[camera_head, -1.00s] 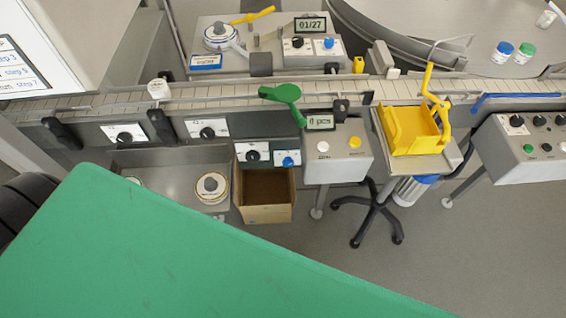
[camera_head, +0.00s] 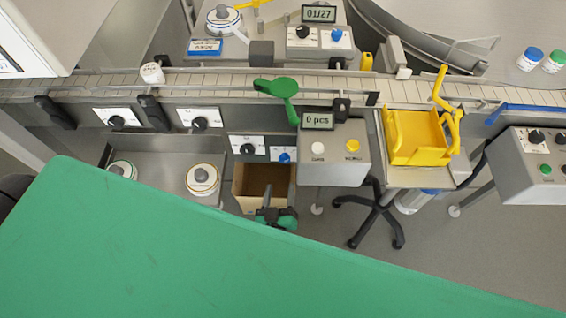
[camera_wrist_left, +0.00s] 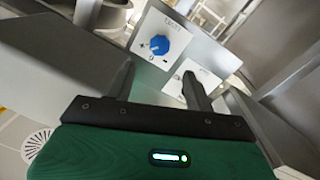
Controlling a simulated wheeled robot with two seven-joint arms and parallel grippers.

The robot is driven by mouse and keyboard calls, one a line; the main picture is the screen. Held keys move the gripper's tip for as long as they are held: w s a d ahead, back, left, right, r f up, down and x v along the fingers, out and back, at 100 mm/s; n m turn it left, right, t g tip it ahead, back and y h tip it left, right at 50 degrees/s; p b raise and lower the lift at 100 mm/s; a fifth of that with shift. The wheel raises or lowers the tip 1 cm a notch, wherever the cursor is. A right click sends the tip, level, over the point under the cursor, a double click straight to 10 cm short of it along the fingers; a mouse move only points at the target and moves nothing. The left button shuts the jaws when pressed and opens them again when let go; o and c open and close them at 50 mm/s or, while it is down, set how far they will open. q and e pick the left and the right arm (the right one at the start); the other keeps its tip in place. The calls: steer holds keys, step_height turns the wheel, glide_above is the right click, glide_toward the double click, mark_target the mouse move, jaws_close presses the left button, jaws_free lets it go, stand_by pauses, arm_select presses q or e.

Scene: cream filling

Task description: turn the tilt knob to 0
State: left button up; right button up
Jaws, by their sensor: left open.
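The blue tilt knob (camera_head: 284,157) sits on a small white panel at the front of the conveyor, above the cardboard box. In the left wrist view the knob (camera_wrist_left: 159,45) is on its white plate, with + and - marks beside it; I cannot read its pointer surely. My left gripper (camera_head: 276,213) shows in the head view as a small dark and green shape over the box's front edge. In the left wrist view its two fingers (camera_wrist_left: 158,82) are apart with nothing between them, and the knob lies beyond them, not touched. My right gripper is not in view.
A black knob (camera_head: 248,148) is left of the blue one. The open cardboard box (camera_head: 249,204) stands below. A grey control box (camera_head: 334,165) with white and yellow buttons is to the right. A green lever (camera_head: 278,88) stands above.

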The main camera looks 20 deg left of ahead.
mark_target(284, 162)
arm_select(q)
steer(key=p+x, duration=0.1)
steer(key=x, duration=0.7)
steer(key=shift+w, duration=0.65)
steer(key=shift+a, duration=0.1)
steer(key=shift+c, duration=1.1)
steer(key=c, duration=0.8)
steer(key=shift+o, duration=0.2)
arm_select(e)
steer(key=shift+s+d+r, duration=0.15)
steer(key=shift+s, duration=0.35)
